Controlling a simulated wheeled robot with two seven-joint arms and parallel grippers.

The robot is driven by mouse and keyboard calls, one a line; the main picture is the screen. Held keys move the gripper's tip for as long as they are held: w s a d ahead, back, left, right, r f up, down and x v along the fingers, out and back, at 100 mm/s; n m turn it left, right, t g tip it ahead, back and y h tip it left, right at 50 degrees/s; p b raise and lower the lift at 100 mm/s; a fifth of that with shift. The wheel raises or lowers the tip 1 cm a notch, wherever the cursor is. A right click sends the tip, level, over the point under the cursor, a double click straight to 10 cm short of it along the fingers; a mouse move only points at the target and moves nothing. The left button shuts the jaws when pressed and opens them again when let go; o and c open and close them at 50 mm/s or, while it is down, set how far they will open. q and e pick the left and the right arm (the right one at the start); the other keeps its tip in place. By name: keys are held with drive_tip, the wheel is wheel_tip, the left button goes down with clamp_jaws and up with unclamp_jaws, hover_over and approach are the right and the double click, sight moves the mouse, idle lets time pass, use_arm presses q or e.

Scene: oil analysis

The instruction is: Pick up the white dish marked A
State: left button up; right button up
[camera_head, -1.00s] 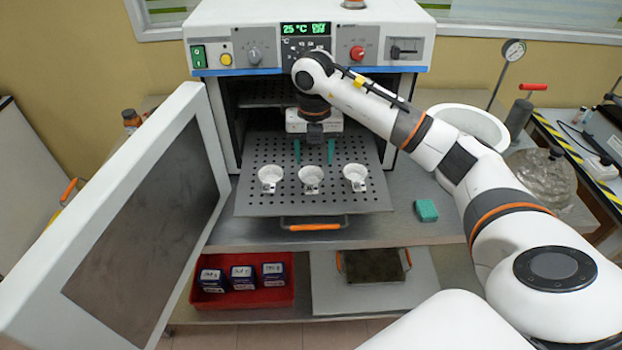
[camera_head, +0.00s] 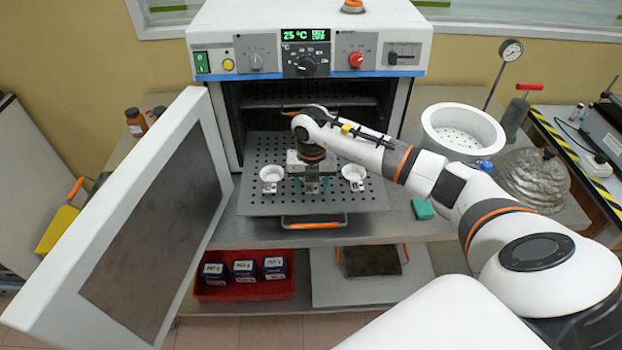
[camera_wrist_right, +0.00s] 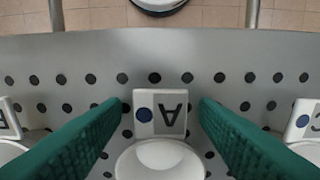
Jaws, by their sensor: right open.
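The white dish marked A (camera_wrist_right: 160,158) lies between the two green fingers of my right gripper (camera_wrist_right: 160,104) in the right wrist view. Its tab shows a black A and a blue dot, with gaps to both fingers. In the head view my right gripper (camera_head: 311,185) is open over the middle dish, pointing down, and hides most of it. The perforated shelf (camera_head: 262,208) carries this dish between two other white dishes, one on the left (camera_head: 272,172) and one on the right (camera_head: 354,172). My left gripper is not in view.
The oven door (camera_head: 150,220) stands open at the left. A green block (camera_head: 423,209) and a large white bowl (camera_head: 462,130) sit right of the shelf. A red tray (camera_head: 245,292) with several small boxes is below. The neighbouring dishes are close on both sides.

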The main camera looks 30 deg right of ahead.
drive_tip(key=c, duration=1.1)
drive_tip(key=shift+o, duration=0.2)
drive_tip(key=shift+r, duration=0.15)
